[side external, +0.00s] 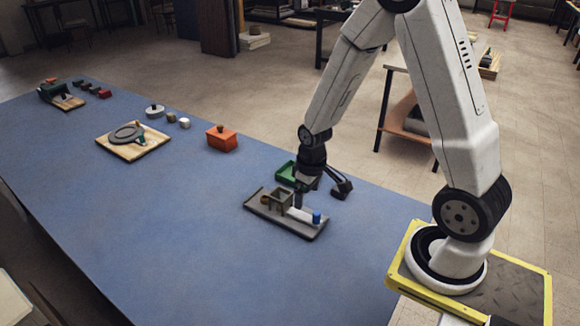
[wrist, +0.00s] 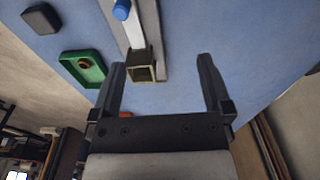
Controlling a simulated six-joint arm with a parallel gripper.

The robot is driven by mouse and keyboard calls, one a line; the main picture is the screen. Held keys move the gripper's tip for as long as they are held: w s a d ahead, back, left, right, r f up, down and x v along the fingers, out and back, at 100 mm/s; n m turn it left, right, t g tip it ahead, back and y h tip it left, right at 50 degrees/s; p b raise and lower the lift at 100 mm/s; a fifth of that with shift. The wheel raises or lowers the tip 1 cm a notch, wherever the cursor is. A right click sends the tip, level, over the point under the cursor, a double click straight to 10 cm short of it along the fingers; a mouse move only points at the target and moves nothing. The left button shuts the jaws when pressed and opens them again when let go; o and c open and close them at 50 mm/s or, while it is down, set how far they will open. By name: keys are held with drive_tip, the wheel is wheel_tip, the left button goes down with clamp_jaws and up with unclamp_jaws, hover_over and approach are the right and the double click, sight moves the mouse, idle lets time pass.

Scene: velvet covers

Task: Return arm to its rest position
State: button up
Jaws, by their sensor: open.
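My gripper (side external: 318,192) is low over the blue table, right by the grey tray in the side view. In the wrist view my gripper (wrist: 160,90) has its two dark fingers wide apart with nothing held between them. A hollow square olive-brown block (wrist: 141,68) lies just beyond the fingers, at the end of a white bar (wrist: 134,32) with a blue end (wrist: 121,9). In the side view the block (side external: 281,198) and the blue piece (side external: 316,217) are on the grey tray (side external: 262,213). My gripper partly hides the tray's far side.
A green tray (wrist: 80,72) holding a small ring and a dark block (wrist: 40,19) lie beside the grey tray. An orange box (side external: 222,139), a wooden board with a grey disc (side external: 133,148) and several small pieces stand farther left. The table's near left is clear.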

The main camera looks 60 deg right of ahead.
drive_tip(key=s+a+r+t, duration=0.1)
drive_tip(key=s+a+r, duration=0.4)
drive_tip(key=a+r, duration=0.3)
drive_tip(key=shift+a+t, duration=0.3)
drive_tip(key=shift+a, duration=0.25)
